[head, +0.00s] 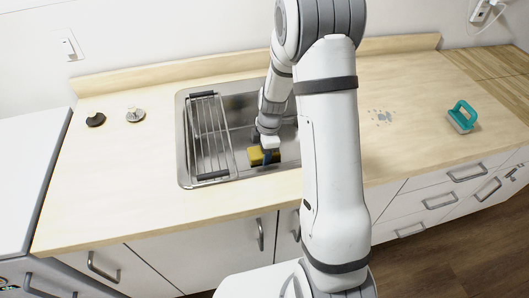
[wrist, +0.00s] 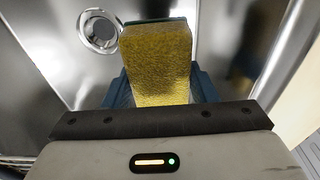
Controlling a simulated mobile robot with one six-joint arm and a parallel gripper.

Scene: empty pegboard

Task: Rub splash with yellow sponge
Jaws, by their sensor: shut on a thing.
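The yellow sponge (head: 257,156) is in the sink in the head view. It also shows large between the dark blue fingers in the wrist view (wrist: 158,65). My gripper (head: 266,155) is shut on the sponge, inside the sink; I cannot tell whether the sponge touches the sink floor. The splash (head: 381,117) is a patch of small grey-blue spots on the wooden counter, right of the sink and well apart from the gripper.
The metal sink (head: 184,140) has a rack (head: 209,135) on its left side. A teal-handled brush (head: 462,117) stands right of the splash. A dark round item (head: 96,119) and a metal drain piece (head: 135,114) lie on the left counter. The wrist view shows the drain (wrist: 99,31).

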